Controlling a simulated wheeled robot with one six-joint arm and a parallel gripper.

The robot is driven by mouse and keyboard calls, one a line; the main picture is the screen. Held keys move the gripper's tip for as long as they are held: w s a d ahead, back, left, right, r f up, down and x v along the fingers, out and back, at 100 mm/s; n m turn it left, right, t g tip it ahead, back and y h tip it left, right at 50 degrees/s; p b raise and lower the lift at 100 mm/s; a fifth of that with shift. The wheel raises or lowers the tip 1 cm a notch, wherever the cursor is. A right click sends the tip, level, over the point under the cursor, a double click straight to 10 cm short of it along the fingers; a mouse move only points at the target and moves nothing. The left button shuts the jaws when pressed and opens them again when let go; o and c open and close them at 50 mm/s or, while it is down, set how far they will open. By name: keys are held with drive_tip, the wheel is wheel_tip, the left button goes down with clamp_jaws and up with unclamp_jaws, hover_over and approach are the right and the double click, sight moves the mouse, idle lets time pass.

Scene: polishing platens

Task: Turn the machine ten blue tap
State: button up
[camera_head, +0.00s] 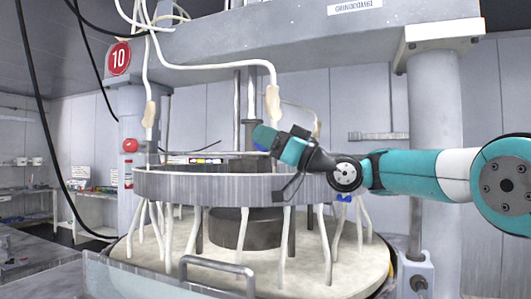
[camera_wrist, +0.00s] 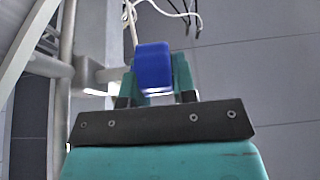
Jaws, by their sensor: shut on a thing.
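The machine ten carries a red round sign with "10" (camera_head: 119,58) on its left column. My gripper (camera_head: 265,138) is above the grey ring of the machine, at its far right side. In the wrist view my gripper (camera_wrist: 158,88) has its teal fingers on both sides of a blue tap handle (camera_wrist: 153,65) and is shut on it. In the head view my gripper and wrist mostly hide this tap; a small patch of blue shows at the fingertips.
The grey ring (camera_head: 220,188) stands over a pale round platen (camera_head: 180,250), with several white hoses hanging around it. Another blue tap (camera_head: 345,199) shows under my arm at the ring's right. A pale pipe (camera_wrist: 68,60) stands left of my gripper in the wrist view.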

drive_tip(key=o, duration=0.9)
drive_tip(key=shift+b+v, duration=5.85)
drive_tip(key=shift+v, duration=2.9)
